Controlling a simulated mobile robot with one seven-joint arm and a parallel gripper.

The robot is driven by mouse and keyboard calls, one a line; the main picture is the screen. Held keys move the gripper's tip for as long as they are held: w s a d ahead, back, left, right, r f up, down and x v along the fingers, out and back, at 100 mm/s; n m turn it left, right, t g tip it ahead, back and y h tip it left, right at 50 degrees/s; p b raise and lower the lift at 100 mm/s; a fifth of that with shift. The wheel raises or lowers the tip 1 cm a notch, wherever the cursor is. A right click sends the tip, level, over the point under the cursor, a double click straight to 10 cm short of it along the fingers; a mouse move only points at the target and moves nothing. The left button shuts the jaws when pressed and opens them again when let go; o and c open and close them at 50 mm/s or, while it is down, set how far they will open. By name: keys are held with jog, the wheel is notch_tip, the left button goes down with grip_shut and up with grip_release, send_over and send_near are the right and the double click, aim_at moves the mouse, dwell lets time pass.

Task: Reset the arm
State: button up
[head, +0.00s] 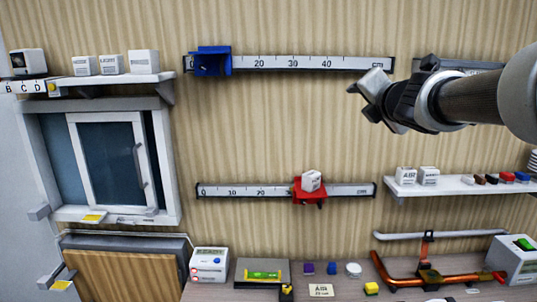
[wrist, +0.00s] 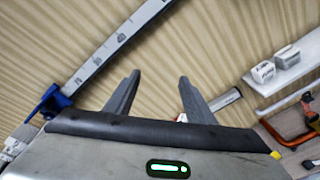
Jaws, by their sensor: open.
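My gripper (head: 368,98) is at the upper right in the head view, in front of the wood-panel wall and apart from everything there. In the wrist view its two fingers (wrist: 156,95) stand apart with nothing between them. My arm reaches in from the right edge. The upper ruler rail (head: 290,63) with a blue slider (head: 210,61) at its left end is left of my gripper. The lower ruler rail (head: 245,191) has a red slider (head: 309,196) carrying a white cube (head: 311,181).
A shelf (head: 455,188) with white boxes and small coloured blocks is at the right. A sliding window (head: 110,160) and another shelf (head: 115,79) are at the left. The counter below holds a level (head: 264,274), copper pipes (head: 385,268) and small blocks. The wall between the rails is clear.

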jog(key=s+d+f+m+g+h, duration=0.1)
jog(key=s+f+m+g, duration=0.2)
jog(key=s+f+m, duration=0.45)
jog(key=s+d+f+m+g+h, duration=0.15)
jog(key=s+f+m, duration=0.25)
jog(key=s+m, duration=0.55)
jog(key=s+a+f+m+g+y, duration=0.1)
jog(key=s+a+f+m+g, duration=0.2)
jog(key=s, duration=0.5)
jog(key=s+a+f+m+g+y, duration=0.1)
jog(key=s+a+f+m+g, duration=0.2)
jog(key=s+a+f+m, duration=0.3)
notch_tip(320, 180, down, 3)
jog(key=shift+s+a+f, duration=0.2)
jog(key=shift+s+a, duration=0.3)
jog(key=shift+s, duration=0.35)
